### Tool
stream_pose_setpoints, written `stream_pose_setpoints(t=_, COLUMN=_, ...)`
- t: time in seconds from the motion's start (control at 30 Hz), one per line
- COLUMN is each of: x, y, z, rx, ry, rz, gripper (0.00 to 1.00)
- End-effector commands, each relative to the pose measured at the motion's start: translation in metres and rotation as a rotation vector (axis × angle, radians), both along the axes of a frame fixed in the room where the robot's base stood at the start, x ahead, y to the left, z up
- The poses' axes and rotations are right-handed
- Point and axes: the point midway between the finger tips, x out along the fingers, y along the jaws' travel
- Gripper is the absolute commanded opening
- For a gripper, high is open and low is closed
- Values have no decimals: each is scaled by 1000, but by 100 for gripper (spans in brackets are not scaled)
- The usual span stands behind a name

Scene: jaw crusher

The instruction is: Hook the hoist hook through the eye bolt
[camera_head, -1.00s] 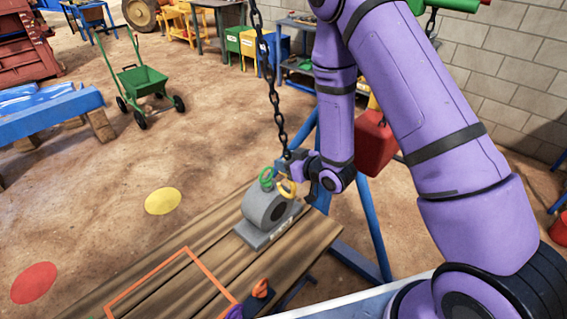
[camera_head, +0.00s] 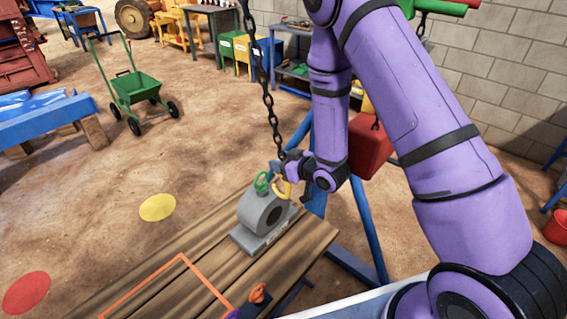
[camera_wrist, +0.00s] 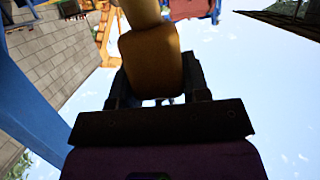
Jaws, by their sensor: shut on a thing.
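The yellow hoist hook (camera_head: 283,191) hangs at the end of a dark chain (camera_head: 267,100). My gripper (camera_head: 291,170) is shut on the hook's upper part, coming from the right. In the wrist view a yellow-brown block-like part of the hook (camera_wrist: 151,62) sits between the dark fingers of my gripper (camera_wrist: 158,88). The green eye bolt (camera_head: 262,182) stands upright on top of a grey bearing-like block (camera_head: 251,212). The hook is just right of the eye, very close. I cannot tell whether they touch or whether the tip is in the ring. The wrist view does not show the eye.
The grey block stands on a wooden plank table (camera_head: 205,272) with an orange outlined square (camera_head: 150,282) and an orange item (camera_head: 258,293). A green cart (camera_head: 137,87) is farther left.

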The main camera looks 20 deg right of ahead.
Motion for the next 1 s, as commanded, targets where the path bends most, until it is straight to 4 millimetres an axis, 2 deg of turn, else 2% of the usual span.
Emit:
stream_pose_setpoints(t=0.7, x=23, y=14, z=-11, rx=-7, ry=16, rz=-5, gripper=0)
stream_pose_setpoints(t=1.0, x=25, y=16, z=-12, rx=-8, ry=16, rz=-5, gripper=0)
